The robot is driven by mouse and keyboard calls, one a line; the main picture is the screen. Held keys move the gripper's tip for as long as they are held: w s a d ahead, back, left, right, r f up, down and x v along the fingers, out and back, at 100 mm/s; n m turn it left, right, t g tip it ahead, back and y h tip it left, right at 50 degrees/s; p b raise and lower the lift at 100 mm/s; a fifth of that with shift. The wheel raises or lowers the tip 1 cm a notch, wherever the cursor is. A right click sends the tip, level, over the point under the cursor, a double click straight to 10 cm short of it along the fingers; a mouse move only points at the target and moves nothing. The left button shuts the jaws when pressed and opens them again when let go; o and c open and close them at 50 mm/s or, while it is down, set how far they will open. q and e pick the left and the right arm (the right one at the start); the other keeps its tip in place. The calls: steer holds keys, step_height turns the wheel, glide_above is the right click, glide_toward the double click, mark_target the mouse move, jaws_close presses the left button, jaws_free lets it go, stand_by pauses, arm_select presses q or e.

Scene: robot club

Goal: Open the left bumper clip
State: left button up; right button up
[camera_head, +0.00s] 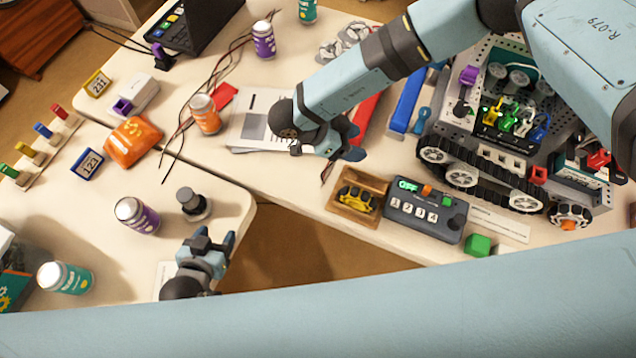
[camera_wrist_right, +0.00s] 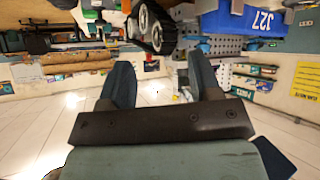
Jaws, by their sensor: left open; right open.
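A tracked robot (camera_head: 500,120) with a grey perforated chassis, black treads and white wheels stands on the right of the table. Small red blocks (camera_head: 538,174) and a grey bumper-like end piece (camera_head: 570,188) sit at its near and right edges. I cannot tell which part is the left bumper clip. My left gripper (camera_head: 214,246) is open and empty near the front table edge.
A keypad box (camera_head: 427,212), a wooden tray (camera_head: 345,210) and a green cube (camera_head: 478,244) lie before the tracked robot. A gap separates the tables.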

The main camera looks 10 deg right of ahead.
steer(key=s+a+f+m+g+y+p, duration=0.1)
steer(key=s+a+g+y, duration=0.3)
steer(key=s+a, duration=0.4)
steer(key=shift+s+a+f+m+g+p, duration=0.3)
steer(key=shift+s+a+f+g+p, duration=0.1)
steer(key=shift+f+p, duration=0.25)
steer(key=shift+f, duration=0.1)
